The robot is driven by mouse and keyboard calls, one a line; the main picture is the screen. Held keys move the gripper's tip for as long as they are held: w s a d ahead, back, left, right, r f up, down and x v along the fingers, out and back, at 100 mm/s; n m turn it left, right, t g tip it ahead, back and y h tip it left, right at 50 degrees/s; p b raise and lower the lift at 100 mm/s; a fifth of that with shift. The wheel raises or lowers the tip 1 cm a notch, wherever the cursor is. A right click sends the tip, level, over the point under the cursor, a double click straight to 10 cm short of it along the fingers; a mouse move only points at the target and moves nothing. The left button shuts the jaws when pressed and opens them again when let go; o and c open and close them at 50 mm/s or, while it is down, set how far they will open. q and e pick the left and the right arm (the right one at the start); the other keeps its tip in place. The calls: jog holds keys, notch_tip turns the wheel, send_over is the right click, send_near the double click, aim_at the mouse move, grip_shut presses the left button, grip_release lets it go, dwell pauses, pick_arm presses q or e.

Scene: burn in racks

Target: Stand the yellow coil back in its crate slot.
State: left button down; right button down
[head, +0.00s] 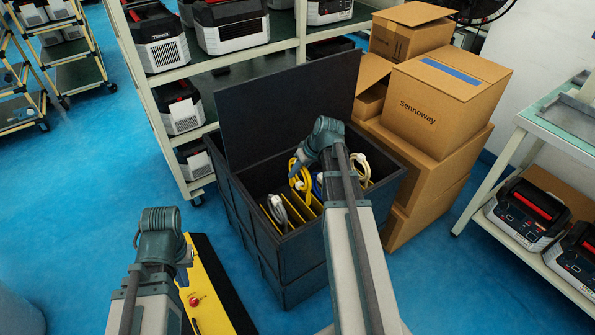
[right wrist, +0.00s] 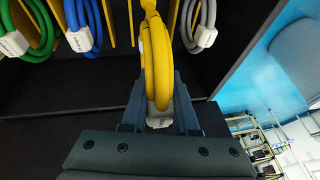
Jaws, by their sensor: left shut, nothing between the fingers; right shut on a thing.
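The yellow coil (head: 298,181) is a looped cable with a white band, seen at the dark crate (head: 292,262) under my right arm. My right gripper (right wrist: 158,112) is shut on it at the white band. In the right wrist view the yellow coil (right wrist: 155,60) lies between a blue coil (right wrist: 84,28) and a grey coil (right wrist: 199,22), close to yellow dividers (right wrist: 172,16). I cannot tell how deep it sits between them. My left gripper (head: 184,274) is shut and empty, low at the left, away from the crate; its fingertips are hard to see.
The crate's raised dark lid (head: 290,110) stands behind it. Cardboard boxes (head: 445,95) are stacked at its right. A shelf rack (head: 165,100) stands behind. A yellow and black unit (head: 212,295) is beside my left arm. A green coil (right wrist: 32,30) hangs beside the blue one.

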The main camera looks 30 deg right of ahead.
notch_tip(320, 180, down, 10)
jog(key=b, duration=0.9)
jog(key=shift+f+b, duration=0.25)
jog(key=shift+b, duration=0.15)
jog(key=shift+f+b, duration=0.35)
dwell(0.3)
jog(key=c, duration=0.6)
grip_release()
jog(key=shift+r, duration=0.1)
jog(key=p+v, duration=1.2)
jog(key=v, duration=0.1)
jog(key=shift+r, duration=0.3)
jog(key=shift+s+d, duration=0.1)
jog(key=shift+s, duration=0.05)
